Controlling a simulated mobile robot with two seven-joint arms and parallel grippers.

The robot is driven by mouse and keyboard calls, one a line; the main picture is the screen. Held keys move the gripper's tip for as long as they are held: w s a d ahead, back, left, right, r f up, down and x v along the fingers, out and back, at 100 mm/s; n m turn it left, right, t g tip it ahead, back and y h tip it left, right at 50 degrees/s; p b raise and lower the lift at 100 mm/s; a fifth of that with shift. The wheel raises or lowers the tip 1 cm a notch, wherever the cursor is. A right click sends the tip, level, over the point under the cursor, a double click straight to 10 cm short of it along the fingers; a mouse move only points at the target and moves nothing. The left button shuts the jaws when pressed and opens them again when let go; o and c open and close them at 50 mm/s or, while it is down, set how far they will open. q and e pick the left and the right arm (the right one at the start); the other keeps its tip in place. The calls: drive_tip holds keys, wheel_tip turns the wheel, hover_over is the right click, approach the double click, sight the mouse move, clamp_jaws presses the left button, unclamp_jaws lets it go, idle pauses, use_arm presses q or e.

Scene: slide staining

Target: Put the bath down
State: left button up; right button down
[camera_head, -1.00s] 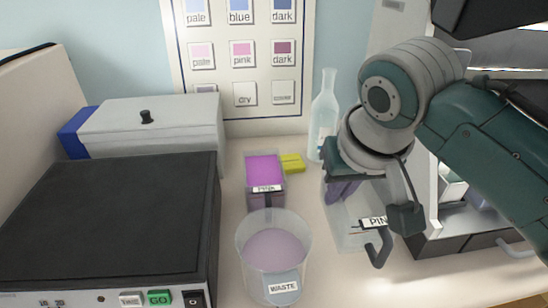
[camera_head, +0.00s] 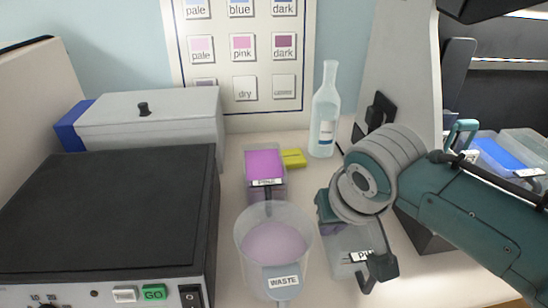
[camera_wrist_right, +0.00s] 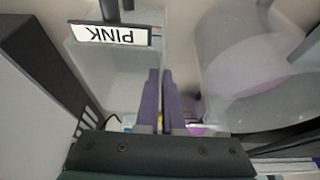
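A clear bath (camera_head: 345,252) labelled PINK is at the right of the waste beaker in the head view, partly hidden by my right arm. It looks empty. My right gripper (camera_head: 328,226) is over it, with its purple fingers close together at the bath's wall. The right wrist view shows the bath (camera_wrist_right: 110,80) beside the nearly closed fingers (camera_wrist_right: 160,92). The bath looks upright; I cannot tell whether its bottom touches the bench. Another bath (camera_head: 265,168), with pink liquid and a PINK label, stands behind the waste beaker. My left gripper is out of view.
The waste beaker (camera_head: 275,250) stands close left of the held bath and also shows in the wrist view (camera_wrist_right: 235,60). A glass bottle (camera_head: 325,120) and a yellow block (camera_head: 292,158) stand behind. A black-topped device (camera_head: 110,210) fills the left. Blue trays (camera_head: 505,155) lie far right.

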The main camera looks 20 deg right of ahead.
drive_tip(key=c, duration=1)
unclamp_jaws()
drive_tip(key=shift+c, duration=0.2)
drive_tip(key=shift+s+r+p, duration=0.15)
drive_tip(key=shift+r+p, duration=0.25)
drive_tip(key=shift+r, duration=0.2)
drive_tip(key=p+v, duration=0.3)
drive_tip(key=v, duration=0.7)
drive_tip(key=s+a+r+n+y, duration=0.1)
drive_tip(key=s+n, duration=0.3)
drive_tip(key=s, duration=1.2)
drive_tip(key=shift+s+r+n+g, duration=0.3)
drive_tip(key=shift+r+n+g, duration=0.1)
drive_tip(key=shift+r, duration=0.2)
drive_tip(key=shift+a, duration=0.1)
